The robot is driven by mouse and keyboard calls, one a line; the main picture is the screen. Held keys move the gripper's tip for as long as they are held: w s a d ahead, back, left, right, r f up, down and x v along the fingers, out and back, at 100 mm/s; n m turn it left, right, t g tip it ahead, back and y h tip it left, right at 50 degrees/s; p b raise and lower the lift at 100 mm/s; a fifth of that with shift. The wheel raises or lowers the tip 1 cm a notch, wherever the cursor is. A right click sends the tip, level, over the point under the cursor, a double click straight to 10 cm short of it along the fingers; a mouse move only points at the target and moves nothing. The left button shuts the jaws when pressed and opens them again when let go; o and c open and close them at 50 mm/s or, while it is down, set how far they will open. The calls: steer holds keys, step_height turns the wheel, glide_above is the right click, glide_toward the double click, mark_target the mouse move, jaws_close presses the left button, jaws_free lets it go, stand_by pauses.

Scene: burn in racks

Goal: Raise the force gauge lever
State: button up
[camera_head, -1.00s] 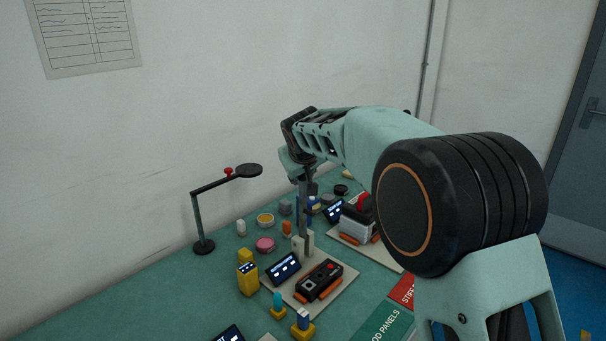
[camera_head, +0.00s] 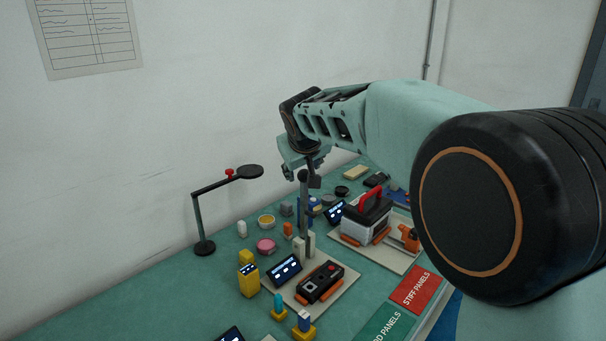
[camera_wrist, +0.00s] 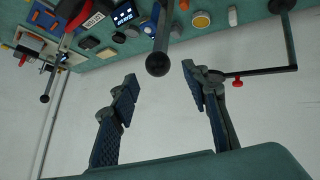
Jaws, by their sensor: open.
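A grey lever (camera_head: 304,215) with a black ball knob (camera_head: 303,175) stands roughly upright from a pale block on a beige base plate (camera_head: 342,290). A tilted display (camera_head: 284,270) and a black box with a red button (camera_head: 320,283) are on that plate. My gripper (camera_wrist: 160,79) is open and empty. In the wrist view the black ball (camera_wrist: 158,63) shows in the gap between the fingertips, touching neither finger in the picture; its depth is unclear. In the head view my gripper (camera_head: 314,172) is close to the lever's top, partly hidden by my wrist.
A desk lamp (camera_head: 204,215) stands left of the lever. A case with a red handle (camera_head: 366,222) sits on a second plate at right. A yellow block (camera_head: 248,282), a pink disc (camera_head: 266,246) and other small items crowd the green table. The wall is behind.

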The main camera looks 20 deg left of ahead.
steer(key=v, duration=0.5)
steer(key=shift+s+r, duration=0.15)
